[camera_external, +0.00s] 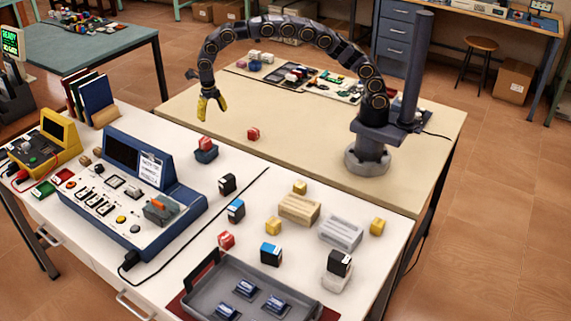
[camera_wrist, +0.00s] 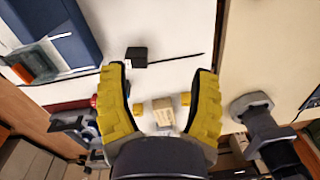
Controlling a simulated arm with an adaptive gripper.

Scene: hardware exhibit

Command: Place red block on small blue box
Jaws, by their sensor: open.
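My gripper (camera_external: 212,112), with yellow fingers, is open and empty. It hangs above the back edge of the white table, up and behind a small dark blue box (camera_external: 206,156). A red block (camera_external: 206,143) sits on top of this box. A second red block (camera_external: 253,134) lies on the beige table to the right of the box. A third red block (camera_external: 226,240) lies on the white table near the grey tray. In the wrist view, the open fingers (camera_wrist: 160,72) have nothing between their tips. A bit of red shows by the left finger; I cannot tell which block it is.
A blue console (camera_external: 140,185) stands left on the white table. Black-and-white and blue-and-black blocks, yellow blocks and a wooden crate-like block (camera_external: 299,208) stand right of it. A grey tray (camera_external: 205,290) is at the front. The beige table's middle is mostly clear.

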